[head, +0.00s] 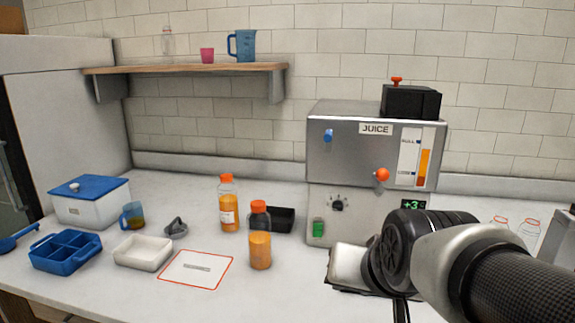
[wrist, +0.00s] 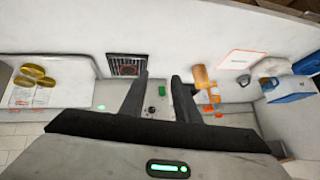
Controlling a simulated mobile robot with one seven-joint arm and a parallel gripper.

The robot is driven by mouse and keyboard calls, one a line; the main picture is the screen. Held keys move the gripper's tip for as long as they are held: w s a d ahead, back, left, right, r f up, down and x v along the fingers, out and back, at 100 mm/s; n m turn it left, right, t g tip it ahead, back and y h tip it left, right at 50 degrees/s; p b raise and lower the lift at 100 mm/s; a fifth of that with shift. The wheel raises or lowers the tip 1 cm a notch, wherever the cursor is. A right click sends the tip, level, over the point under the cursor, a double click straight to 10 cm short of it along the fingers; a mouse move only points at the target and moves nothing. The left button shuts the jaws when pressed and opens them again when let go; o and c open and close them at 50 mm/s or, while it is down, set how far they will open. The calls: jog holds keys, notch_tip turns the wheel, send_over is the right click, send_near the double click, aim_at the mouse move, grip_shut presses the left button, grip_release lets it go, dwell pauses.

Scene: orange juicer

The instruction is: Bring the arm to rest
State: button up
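My gripper (wrist: 160,82) shows in the wrist view with two dark fingers standing apart and nothing between them. In the head view my arm comes in from the right, and its wrist is in front of the juicer's lower right part; the fingertips cannot be made out there. The steel juicer (head: 340,150) stands at the back right, with a green switch (head: 319,228), a knob (head: 337,205) and a lit display. In the wrist view the switch (wrist: 162,90) and a dark grate (wrist: 127,66) show beyond the fingers.
Two orange juice bottles (head: 229,205) (head: 260,248) stand left of the juicer by a black tray (head: 283,219). A red-edged mat (head: 180,279), white tray (head: 143,253), blue divided tray (head: 66,250) and blue-lidded box (head: 92,205) lie left. Clear bottles (head: 528,233) stand right.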

jog(key=s+d+r+n+g, duration=0.1)
jog(key=s+d+n+g, duration=0.15)
jog(key=s, duration=0.65)
notch_tip(320, 180, up, 22)
jog(key=p, duration=2.2)
jog(key=shift+w+d+f+h+p, duration=0.15)
jog(key=shift+w+d+h+p, duration=0.1)
jog(key=shift+w+h+p, duration=0.1)
